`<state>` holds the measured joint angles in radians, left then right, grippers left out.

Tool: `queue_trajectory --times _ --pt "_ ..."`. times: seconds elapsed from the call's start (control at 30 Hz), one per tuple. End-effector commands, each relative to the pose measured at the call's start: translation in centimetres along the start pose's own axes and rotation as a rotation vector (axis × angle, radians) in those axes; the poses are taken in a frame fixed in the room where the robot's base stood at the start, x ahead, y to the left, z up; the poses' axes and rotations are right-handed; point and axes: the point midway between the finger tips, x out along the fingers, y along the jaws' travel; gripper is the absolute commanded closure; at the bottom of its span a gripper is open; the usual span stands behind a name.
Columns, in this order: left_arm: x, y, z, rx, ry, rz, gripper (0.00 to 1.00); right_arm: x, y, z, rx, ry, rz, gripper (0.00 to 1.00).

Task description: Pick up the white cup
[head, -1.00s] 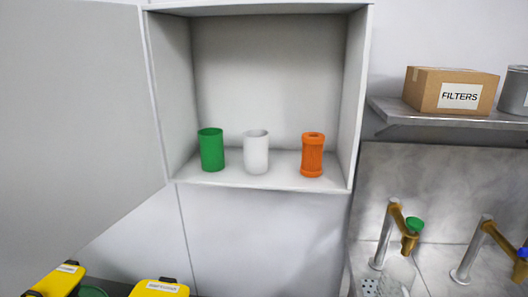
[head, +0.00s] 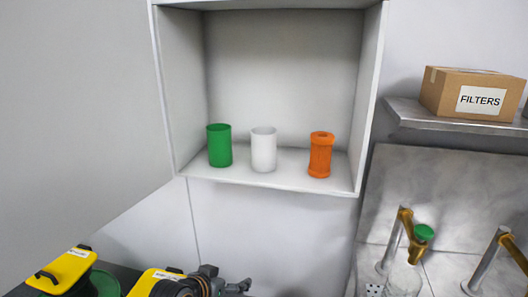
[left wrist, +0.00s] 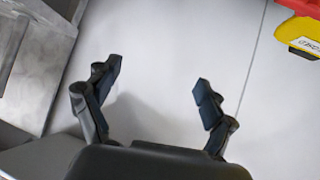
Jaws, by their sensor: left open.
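The white cup (head: 263,150) stands upright on the floor of an open wall cabinet (head: 270,181). A green cup (head: 219,146) stands to its left and an orange ribbed container (head: 320,155) to its right, each apart from it. My left gripper (head: 238,286) shows at the bottom edge of the head view, well below the cabinet. In the left wrist view its fingers (left wrist: 158,78) are spread apart with nothing between them. The white cup is not in the left wrist view. My right gripper is not in view.
The cabinet door (head: 75,110) stands open at the left. Yellow-topped items (head: 66,270) are at the lower left. A shelf (head: 455,122) with a FILTERS box (head: 473,94) and brass taps (head: 405,225) are at the right. The wall below the cabinet is clear.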

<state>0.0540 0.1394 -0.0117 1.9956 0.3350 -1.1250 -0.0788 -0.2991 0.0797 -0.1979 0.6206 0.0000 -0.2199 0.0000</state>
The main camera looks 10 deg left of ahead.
Motion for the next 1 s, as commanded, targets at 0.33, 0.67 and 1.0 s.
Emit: queue_trajectory --times 0.33,0.67,1.0 --pt "-15.3 3.0 -25.2 0.137 0.536 0.135 0.17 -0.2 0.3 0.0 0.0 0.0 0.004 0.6" --pt "-16.4 4.0 -30.3 0.151 0.629 0.167 0.17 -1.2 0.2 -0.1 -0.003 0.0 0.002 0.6" --pt "-11.7 5.0 -33.4 0.153 0.628 0.164 0.17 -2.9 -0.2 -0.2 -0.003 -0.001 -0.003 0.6"
